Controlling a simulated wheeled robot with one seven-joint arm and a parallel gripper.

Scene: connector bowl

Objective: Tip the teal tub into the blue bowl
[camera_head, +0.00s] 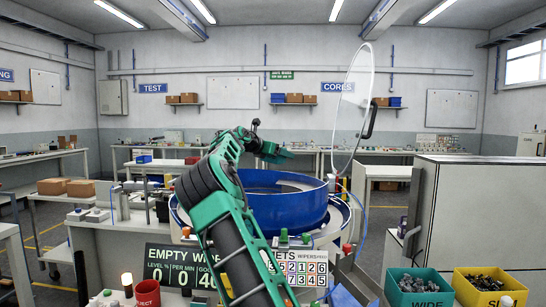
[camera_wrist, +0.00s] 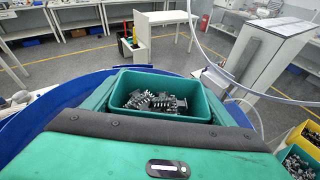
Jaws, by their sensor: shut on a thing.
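A teal tub (camera_wrist: 166,78) full of dark connectors is straight ahead of my gripper (camera_wrist: 168,98) in the wrist view. My gripper is shut on it, with a green finger along each side. The connectors lie inside the tub, below its rim. The blue bowl (camera_wrist: 38,122) shows at both sides, beneath and around the tub. In the head view the blue bowl (camera_head: 290,212) stands on the bench behind my arm, with my gripper (camera_head: 276,153) near its back rim. I cannot clearly make out the held tub there; my arm covers the bowl's left part.
A clear round lid (camera_head: 355,95) stands raised at the bowl's right. Another teal tub (camera_head: 418,299) and a yellow tub (camera_head: 490,300), both filled, sit at lower right. A grey cabinet (camera_head: 470,215) stands behind them.

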